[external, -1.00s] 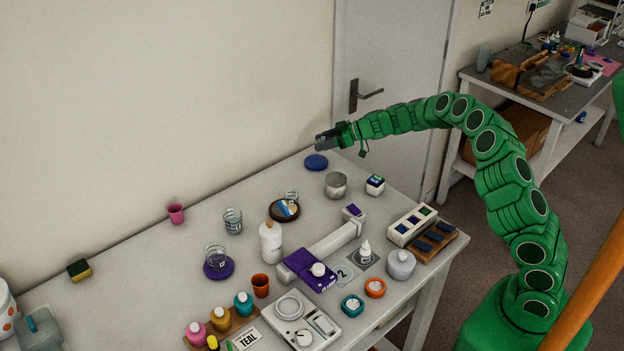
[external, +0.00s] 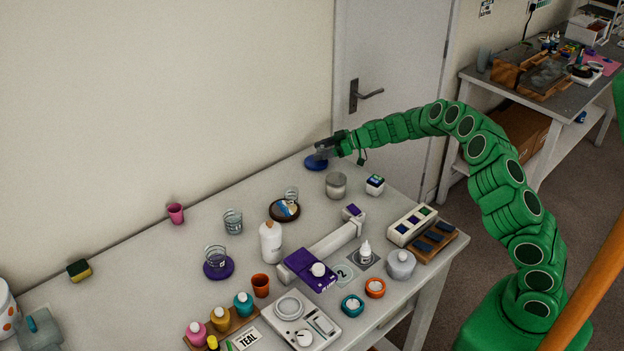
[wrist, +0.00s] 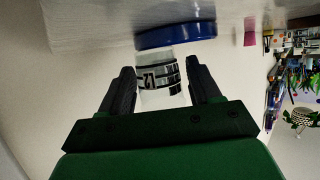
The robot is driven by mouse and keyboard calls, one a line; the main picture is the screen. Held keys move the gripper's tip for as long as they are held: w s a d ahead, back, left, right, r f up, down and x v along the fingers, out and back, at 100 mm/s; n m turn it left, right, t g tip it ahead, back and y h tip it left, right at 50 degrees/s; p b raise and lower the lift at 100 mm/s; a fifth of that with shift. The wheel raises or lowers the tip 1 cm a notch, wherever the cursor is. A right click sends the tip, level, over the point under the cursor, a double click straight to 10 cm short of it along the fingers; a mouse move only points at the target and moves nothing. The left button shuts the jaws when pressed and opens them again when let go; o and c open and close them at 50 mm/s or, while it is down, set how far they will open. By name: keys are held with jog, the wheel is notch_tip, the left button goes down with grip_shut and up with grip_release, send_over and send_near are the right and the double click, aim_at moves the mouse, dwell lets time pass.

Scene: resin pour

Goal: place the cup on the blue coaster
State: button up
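The blue coaster (external: 313,165) lies at the far end of the table; it also shows in the wrist view (wrist: 180,38). A clear cup with black bands and markings (wrist: 160,82) is between the fingers of my gripper (wrist: 162,75), which appear closed against its sides. In the external view my gripper (external: 322,148) is low, right at the coaster, and partly hides it. The cup's end meets the coaster's edge in the wrist view, left of its middle; I cannot tell whether they touch.
A grey tin (external: 336,185) and a small white box (external: 375,185) stand near the coaster. The wall is close behind.

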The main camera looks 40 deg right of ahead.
jog(key=shift+o, duration=0.9)
jog(key=shift+s+d+r, duration=0.1)
jog(key=shift+d+r, duration=0.05)
jog(key=v, duration=1.1)
jog(key=shift+s+d+r, duration=0.2)
jog(key=shift+s+r, duration=0.05)
